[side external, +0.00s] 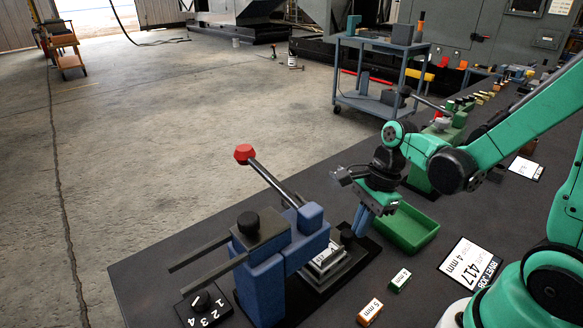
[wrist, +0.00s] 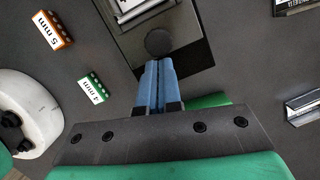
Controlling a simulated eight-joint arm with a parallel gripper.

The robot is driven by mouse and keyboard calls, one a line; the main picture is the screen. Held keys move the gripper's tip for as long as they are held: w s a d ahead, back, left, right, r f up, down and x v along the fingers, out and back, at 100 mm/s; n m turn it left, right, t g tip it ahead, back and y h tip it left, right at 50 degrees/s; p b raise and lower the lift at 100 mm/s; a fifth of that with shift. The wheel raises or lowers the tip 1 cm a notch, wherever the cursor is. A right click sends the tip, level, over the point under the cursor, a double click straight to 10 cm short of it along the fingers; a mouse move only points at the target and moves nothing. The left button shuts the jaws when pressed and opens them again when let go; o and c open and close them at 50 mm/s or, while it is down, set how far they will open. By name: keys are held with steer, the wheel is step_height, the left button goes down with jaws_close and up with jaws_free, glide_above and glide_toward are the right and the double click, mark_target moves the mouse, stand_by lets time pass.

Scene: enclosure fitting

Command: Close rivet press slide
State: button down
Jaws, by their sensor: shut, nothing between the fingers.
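The blue rivet press (side external: 265,262) stands at the front of the dark bench, its red-knobbed lever (side external: 243,153) raised. Its slide (side external: 326,257), a pale metal block marked with lettering, sits on a black base beside the press body and partly shows in the wrist view (wrist: 140,10). A round black knob (wrist: 159,42) stands at the slide's outer end. My gripper (wrist: 160,63) has its two blue fingers together and empty. The fingertips are right beside the knob, on its side away from the press. I cannot tell whether they touch it.
A green bin (side external: 412,230) lies behind my gripper. An orange 5 mm block (side external: 370,312), a green block (side external: 400,280) and a rivet job card (side external: 469,262) lie on the bench. A numbered dial (side external: 203,305) is by the press.

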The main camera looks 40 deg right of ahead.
mark_target(336, 249)
steer(key=a, duration=0.5)
steer(key=shift+a, duration=0.4)
steer(key=d, duration=0.2)
steer(key=s+d, duration=0.1)
steer(key=d, duration=0.1)
steer(key=shift+s+d, duration=0.15)
steer(key=shift+d, duration=0.15)
steer(key=w+v, duration=0.1)
steer(key=v, duration=0.9)
steer(key=a+n+t+h, duration=0.1)
steer(key=n+t, duration=0.1)
steer(key=n, duration=0.5)
steer(key=w+a+n+t+h, duration=0.1)
steer(key=n+t, duration=0.1)
steer(key=n, duration=0.5)
steer(key=w+a+n+t, duration=0.1)
steer(key=a+n+t, duration=0.1)
steer(key=n, duration=0.5)
steer(key=shift+r+h, duration=0.15)
steer(key=shift+h, duration=0.25)
